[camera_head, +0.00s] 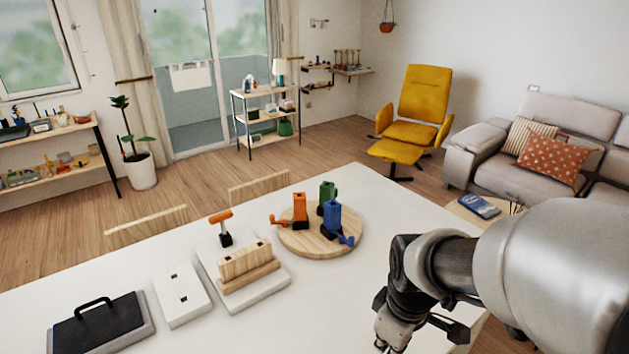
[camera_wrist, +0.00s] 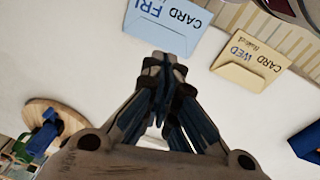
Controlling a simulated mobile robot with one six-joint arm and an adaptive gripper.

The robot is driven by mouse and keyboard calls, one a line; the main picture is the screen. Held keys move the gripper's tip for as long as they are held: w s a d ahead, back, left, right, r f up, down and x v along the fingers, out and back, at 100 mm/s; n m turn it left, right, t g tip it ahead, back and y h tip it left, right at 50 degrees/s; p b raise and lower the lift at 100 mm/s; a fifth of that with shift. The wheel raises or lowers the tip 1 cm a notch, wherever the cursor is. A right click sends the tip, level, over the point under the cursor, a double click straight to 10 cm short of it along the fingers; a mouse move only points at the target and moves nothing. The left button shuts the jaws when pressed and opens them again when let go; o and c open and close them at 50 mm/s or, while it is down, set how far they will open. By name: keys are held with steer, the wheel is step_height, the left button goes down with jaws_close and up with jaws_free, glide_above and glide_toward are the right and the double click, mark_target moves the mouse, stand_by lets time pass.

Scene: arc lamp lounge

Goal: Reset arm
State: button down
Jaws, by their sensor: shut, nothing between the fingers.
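My gripper (camera_head: 384,345) is at the lower right of the head view, over the white table's (camera_head: 150,265) right part near the bottom edge of the picture. In the wrist view its fingers (camera_wrist: 164,62) are closed together with nothing between them. A blue card envelope (camera_wrist: 172,18) marked FRI and a tan card envelope (camera_wrist: 250,62) marked WED show beyond the fingertips, apart from them as far as I can tell. The arm hides part of the table's right side in the head view.
A round wooden board (camera_head: 290,245) holds orange (camera_head: 300,211), green (camera_head: 327,192) and blue (camera_head: 333,217) devices. Left of it are a white base with a slotted wooden block (camera_head: 245,262), a white box (camera_head: 182,296) and a black handled case (camera_head: 100,325). A sofa (camera_head: 490,140) stands behind.

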steer(key=s+r+m+t, duration=0.3)
steer(key=s+r+m, duration=0.6)
steer(key=s+r, duration=0.2)
steer(key=shift+s, duration=0.65)
